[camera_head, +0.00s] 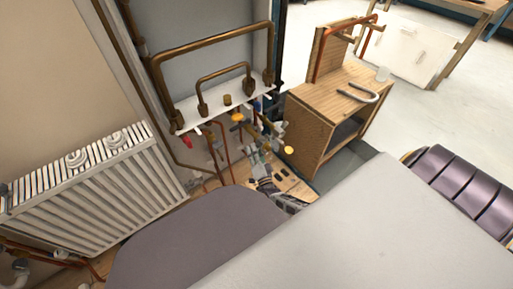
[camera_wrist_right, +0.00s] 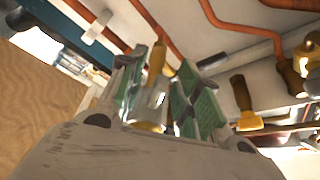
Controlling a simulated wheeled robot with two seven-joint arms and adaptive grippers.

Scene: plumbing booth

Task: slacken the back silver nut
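My right gripper (camera_head: 262,168) is low in front of the pipework in the head view, small and partly mixed in with the fittings. In the right wrist view its two green-padded fingers (camera_wrist_right: 162,100) stand apart. A pale silvery fitting (camera_wrist_right: 156,98) with a yellow-brass stem above it shows between them. There seems to be a gap on the right side, and I cannot tell whether either pad touches it. I cannot tell which part is the back silver nut; it is too small to make out in the head view. My left gripper is not in view.
Copper pipes (camera_wrist_right: 235,30) and a brass-coloured handle (camera_wrist_right: 241,93) are close to the fingers. A white radiator (camera_head: 90,190) stands at left.

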